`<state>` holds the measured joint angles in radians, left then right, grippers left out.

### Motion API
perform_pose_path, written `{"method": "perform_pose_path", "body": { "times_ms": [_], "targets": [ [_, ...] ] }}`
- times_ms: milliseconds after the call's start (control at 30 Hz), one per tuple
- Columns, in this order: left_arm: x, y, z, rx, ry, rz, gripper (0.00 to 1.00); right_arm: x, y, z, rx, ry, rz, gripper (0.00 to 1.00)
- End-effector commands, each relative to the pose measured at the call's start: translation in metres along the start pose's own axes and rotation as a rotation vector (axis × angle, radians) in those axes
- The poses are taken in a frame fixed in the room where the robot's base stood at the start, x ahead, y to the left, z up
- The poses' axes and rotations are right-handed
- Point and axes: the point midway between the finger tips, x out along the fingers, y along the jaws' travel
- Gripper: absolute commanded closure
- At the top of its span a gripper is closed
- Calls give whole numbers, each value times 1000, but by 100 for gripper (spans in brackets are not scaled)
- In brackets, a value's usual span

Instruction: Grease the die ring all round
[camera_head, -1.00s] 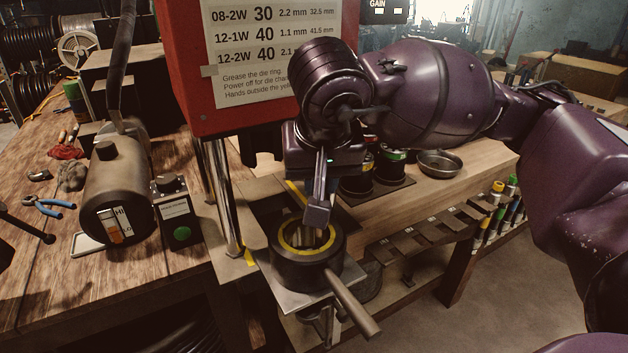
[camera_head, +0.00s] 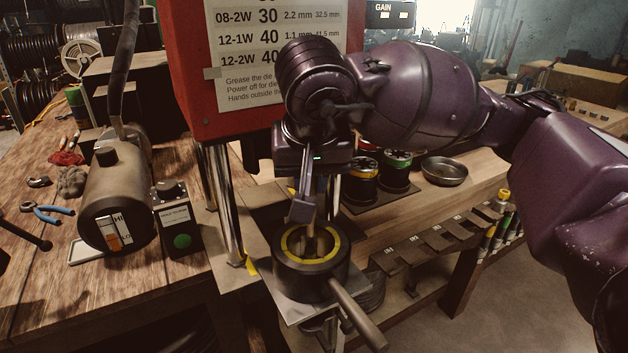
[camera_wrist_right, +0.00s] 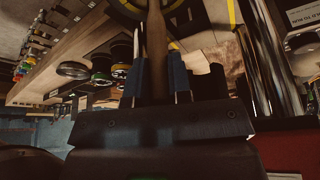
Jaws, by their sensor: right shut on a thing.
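The die ring (camera_head: 333,268) is a dark round block with a yellow band around its top opening, below the red press. My right gripper (camera_head: 303,208) is above the ring's far-left part, pointing down. In the right wrist view its two blue-grey fingers (camera_wrist_right: 159,78) are shut on a wooden-handled tool (camera_wrist_right: 156,45), seemingly a brush. The tool's lower end is at or inside the ring's opening in the head view; whether it touches the band I cannot tell. Part of the ring (camera_wrist_right: 128,8) shows at the top of the wrist view. My left gripper is not in view.
The red press head (camera_head: 215,70) with its chart and bright steel posts (camera_head: 222,195) stand close left of my right arm. A rod handle (camera_head: 358,315) sticks out toward the front right. Spools (camera_head: 397,170) and a metal bowl (camera_head: 444,170) stand behind on the bench.

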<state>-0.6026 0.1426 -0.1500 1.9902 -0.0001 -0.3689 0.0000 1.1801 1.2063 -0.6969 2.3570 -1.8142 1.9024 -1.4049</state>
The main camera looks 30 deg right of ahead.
Motion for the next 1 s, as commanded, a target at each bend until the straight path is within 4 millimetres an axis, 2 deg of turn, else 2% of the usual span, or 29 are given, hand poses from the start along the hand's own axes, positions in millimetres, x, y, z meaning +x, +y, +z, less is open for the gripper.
{"method": "perform_pose_path", "body": {
  "times_ms": [733,1000],
  "targets": [
    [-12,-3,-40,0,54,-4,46,-65,0,-26,2,5,-2,100],
    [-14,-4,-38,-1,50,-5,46,-69,0,-28,0,1,-1,100]
  ]
}}
